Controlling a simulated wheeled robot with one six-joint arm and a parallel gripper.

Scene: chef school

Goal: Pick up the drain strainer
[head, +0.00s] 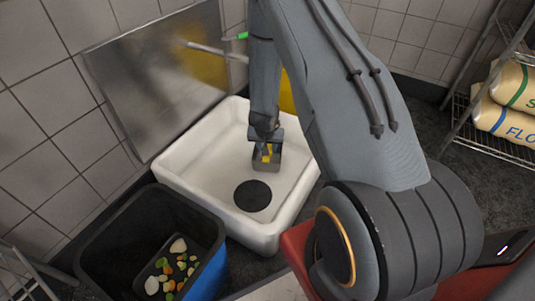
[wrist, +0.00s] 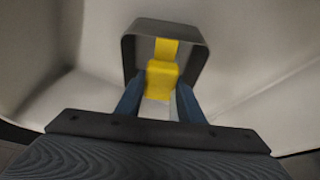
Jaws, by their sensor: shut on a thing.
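The drain strainer (head: 267,160) is a small grey square box with a yellow handle. It is inside the white basin (head: 200,158), behind the dark round drain area. My gripper (head: 266,141) reaches down into the basin and is shut on the strainer's yellow handle. In the wrist view the strainer (wrist: 166,27) shows as an open grey frame, with the yellow handle between the blue fingers of my gripper (wrist: 160,88). I cannot tell whether the strainer touches the basin floor.
A dark round disc (head: 253,195) lies on the basin floor. A dark bin (head: 105,235) with food scraps stands at the lower left. A metal panel (head: 125,75) leans at the back wall. A wire shelf with flour bags (head: 510,97) stands at the right.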

